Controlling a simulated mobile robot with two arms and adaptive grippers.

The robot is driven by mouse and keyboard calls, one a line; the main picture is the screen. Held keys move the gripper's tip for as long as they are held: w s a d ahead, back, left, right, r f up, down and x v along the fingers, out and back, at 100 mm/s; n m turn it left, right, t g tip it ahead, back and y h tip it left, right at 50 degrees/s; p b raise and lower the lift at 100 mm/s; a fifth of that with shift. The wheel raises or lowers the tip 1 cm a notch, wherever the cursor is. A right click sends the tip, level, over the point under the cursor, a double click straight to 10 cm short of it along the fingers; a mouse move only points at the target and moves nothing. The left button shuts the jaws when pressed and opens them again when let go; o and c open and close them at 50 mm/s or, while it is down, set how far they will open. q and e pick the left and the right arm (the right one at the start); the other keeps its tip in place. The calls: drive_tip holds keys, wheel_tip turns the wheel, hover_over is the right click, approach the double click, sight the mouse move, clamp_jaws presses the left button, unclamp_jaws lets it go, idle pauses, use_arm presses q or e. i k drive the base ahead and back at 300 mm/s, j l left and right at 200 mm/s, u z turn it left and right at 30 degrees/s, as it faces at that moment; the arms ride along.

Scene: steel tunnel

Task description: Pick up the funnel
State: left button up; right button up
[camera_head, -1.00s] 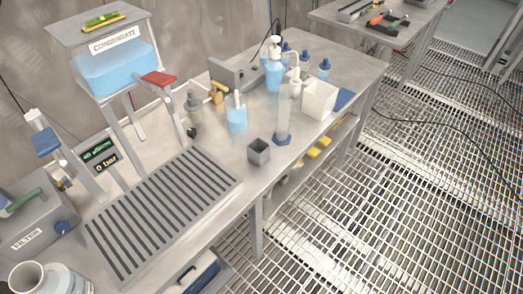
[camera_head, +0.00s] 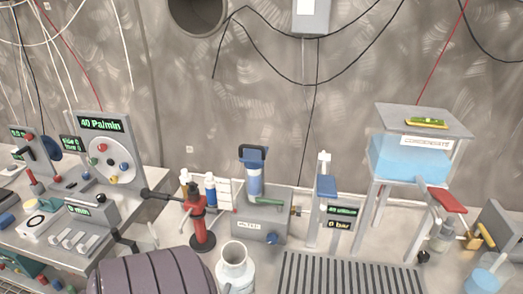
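I cannot make out a funnel for certain in the head view. A pale, open-mouthed round vessel (camera_head: 235,268) stands at the bottom middle, cut off by the lower edge; I cannot tell whether a funnel is part of it. Neither of my grippers is in view.
A grey filter box (camera_head: 260,224) and a red hand-pump-like tool (camera_head: 199,222) stand behind the vessel. A slotted drain grate (camera_head: 345,276) lies to the right, below the blue condensate tank (camera_head: 408,158). A dark ribbed drum (camera_head: 152,276) fills the lower left. Cables hang along the wall.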

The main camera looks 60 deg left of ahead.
sight(233, 251)
drive_tip(key=u, duration=2.05)
